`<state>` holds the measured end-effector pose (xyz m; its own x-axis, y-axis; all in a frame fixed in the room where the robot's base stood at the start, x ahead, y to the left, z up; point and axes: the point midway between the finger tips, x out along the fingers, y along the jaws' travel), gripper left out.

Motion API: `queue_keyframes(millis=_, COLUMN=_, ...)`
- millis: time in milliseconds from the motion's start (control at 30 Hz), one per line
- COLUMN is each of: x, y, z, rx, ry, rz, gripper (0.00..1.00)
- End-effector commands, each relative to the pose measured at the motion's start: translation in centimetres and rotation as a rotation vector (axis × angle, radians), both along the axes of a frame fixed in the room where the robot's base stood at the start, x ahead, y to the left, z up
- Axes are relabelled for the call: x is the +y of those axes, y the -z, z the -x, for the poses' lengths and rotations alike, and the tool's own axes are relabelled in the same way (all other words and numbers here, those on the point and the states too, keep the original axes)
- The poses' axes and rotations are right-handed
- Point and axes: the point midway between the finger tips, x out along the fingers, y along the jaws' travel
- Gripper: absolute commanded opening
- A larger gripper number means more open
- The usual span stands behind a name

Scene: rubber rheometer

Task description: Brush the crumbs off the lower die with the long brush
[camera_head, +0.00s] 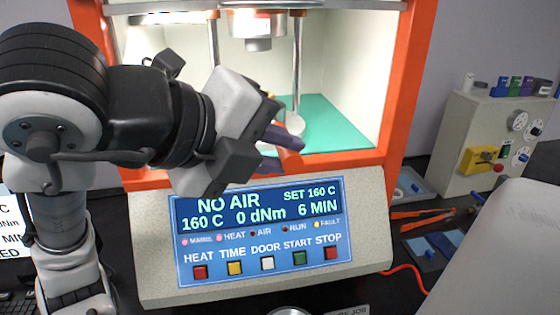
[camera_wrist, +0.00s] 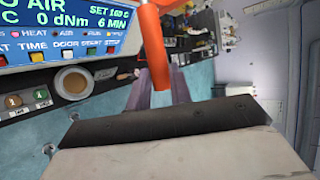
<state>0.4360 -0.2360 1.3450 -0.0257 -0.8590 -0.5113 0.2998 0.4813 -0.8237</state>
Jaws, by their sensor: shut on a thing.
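My gripper (camera_head: 284,150) is in front of the open test chamber, at the front edge of its teal floor (camera_head: 335,130). Its purple fingers are shut on an orange handle, most likely the long brush (camera_wrist: 153,55), which shows between the fingers in the wrist view. The bristles cannot be made out in either view. The lower die is not clearly visible; my arm and gripper cover the middle of the chamber floor. The upper die housing (camera_head: 258,42) hangs at the chamber top between two steel posts. No crumbs can be made out.
The rheometer's orange frame (camera_head: 398,85) edges the chamber. Its control console (camera_head: 165,292) reads NO AIR. At right stand a grey box with knobs (camera_head: 480,125), orange-handled tools (camera_head: 425,213) and a tray (camera_head: 412,183). A round pale cup (camera_wrist: 77,80) stands below the console.

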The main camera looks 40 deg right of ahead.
Motion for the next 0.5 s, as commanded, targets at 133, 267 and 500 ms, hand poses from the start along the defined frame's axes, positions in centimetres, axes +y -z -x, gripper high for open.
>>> queue_keyframes(millis=133, x=-0.8, y=0.1, z=-1.3, rx=0.003, ry=0.000, rz=-0.002, gripper=0.00)
queue_keyframes(millis=267, x=-1.5, y=0.0, z=-2.4, rx=0.002, ry=0.000, rz=0.001, gripper=0.00)
queue_keyframes(millis=500, x=-2.8, y=0.0, z=-4.5, rx=0.004, ry=-0.001, rz=0.000, gripper=0.00)
